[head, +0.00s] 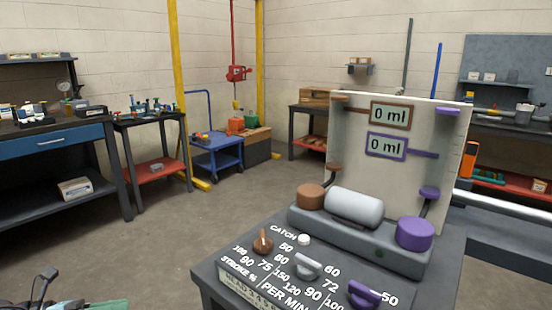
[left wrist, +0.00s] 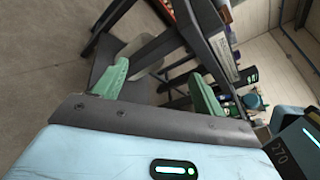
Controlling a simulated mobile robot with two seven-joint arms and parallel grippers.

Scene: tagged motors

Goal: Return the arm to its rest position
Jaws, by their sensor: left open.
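My left gripper (head: 98,304) shows only in part at the bottom left corner of the head view, low and left of the motor bench. In the left wrist view its two green fingers (left wrist: 160,88) are spread apart with nothing held between them. Dark frame bars show beyond the fingers there. My right gripper is in neither view.
A dark bench (head: 213,287) at the front right carries dials, a grey cylinder (head: 354,207), a purple knob (head: 415,233) and a panel with two "0 ml" displays. A blue-drawer workbench (head: 52,142) stands left. The floor (head: 175,225) between is clear.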

